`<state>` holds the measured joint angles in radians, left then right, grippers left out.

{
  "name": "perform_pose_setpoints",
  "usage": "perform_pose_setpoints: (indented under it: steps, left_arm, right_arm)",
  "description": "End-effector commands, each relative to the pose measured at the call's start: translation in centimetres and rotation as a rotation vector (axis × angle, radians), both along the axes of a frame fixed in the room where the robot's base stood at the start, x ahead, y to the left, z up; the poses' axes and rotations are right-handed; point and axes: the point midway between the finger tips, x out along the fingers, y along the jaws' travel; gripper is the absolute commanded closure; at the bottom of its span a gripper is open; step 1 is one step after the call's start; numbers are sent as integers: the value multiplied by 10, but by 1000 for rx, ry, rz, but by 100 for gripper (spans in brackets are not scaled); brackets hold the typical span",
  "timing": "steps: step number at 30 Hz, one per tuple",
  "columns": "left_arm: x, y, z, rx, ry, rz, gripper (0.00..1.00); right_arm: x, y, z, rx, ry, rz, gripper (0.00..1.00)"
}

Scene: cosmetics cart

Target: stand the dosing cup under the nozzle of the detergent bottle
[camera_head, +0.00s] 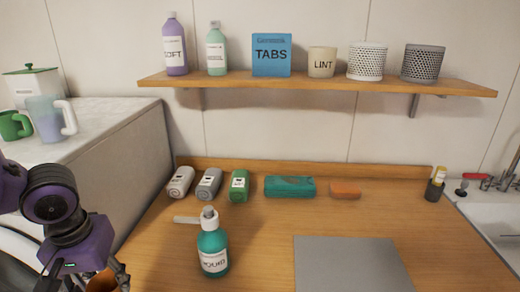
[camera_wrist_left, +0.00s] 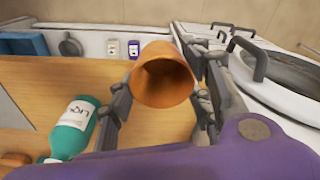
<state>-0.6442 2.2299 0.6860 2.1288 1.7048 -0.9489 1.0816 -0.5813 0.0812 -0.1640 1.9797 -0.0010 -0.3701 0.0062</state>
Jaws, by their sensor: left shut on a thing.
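The detergent bottle (camera_head: 213,250) is teal with a white label and stands upright on the wooden counter. Its white nozzle (camera_head: 186,219) points left. The bottle also shows at the left of the left wrist view (camera_wrist_left: 72,130). My left gripper (camera_head: 118,277) is left of the bottle at the lower left, partly cut off by the frame edge. In the left wrist view my left gripper (camera_wrist_left: 163,100) is shut on the orange dosing cup (camera_wrist_left: 163,82), with a finger on each side and the cup's open mouth showing. In the head view only a sliver of the cup (camera_head: 104,282) shows.
Several small bottles, a teal pack (camera_head: 290,187) and an orange block (camera_head: 345,190) lie along the back of the counter. A grey mat (camera_head: 352,265) lies right of the bottle. A shelf (camera_head: 320,84) with several containers hangs above. A sink (camera_head: 490,225) is at right.

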Motion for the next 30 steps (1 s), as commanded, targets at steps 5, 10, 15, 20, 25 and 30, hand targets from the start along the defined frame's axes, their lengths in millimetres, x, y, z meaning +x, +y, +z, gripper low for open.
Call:
perform_pose_setpoints:
  steps: [5,10,15,20,25,30]
  left_arm:
    - [-3,55,23,-11,0,121,72]
    - [-15,87,26,-12,10,202,72]
    - [-23,98,22,-13,17,241,72]
    - [-28,102,19,-13,20,261,72]
    - [-31,105,15,-12,23,278,72]
    - [-37,104,7,-14,30,292,72]
  right_arm:
    - [0,0,0,0,0,0,100]
    - [0,0,0,0,0,0,100]
    - [0,0,0,1,0,-1,100]
    - [0,0,0,1,1,-1,100]
    - [0,0,0,1,1,-1,100]
    - [0,0,0,1,1,-1,100]
